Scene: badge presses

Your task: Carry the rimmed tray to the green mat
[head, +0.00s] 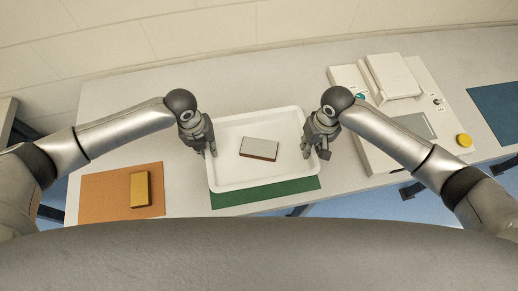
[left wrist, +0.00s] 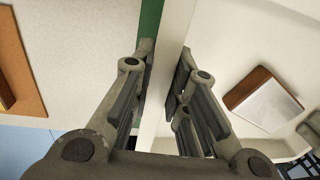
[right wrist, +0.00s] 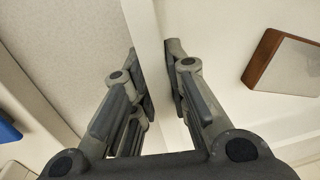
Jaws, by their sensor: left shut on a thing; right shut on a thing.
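The white rimmed tray (head: 230,180) is over the green mat (head: 265,193), covering most of it. A strip of the mat shows along the tray's near edge, and some green also shows in the left wrist view (left wrist: 150,25). A grey block with a brown side (head: 259,149) lies in the tray. My left gripper (head: 212,150) is shut on the tray's left rim, and my right gripper (head: 316,152) is shut on its right rim. Both wrist views show the rim between the fingers. I cannot tell whether the tray touches the mat.
An orange mat (head: 100,190) with a yellow block (head: 140,189) lies at the left. A white badge press (head: 385,125) with a yellow knob (head: 464,140) stands at the right. A blue mat (head: 498,108) lies at the far right. The table's front edge is close to the green mat.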

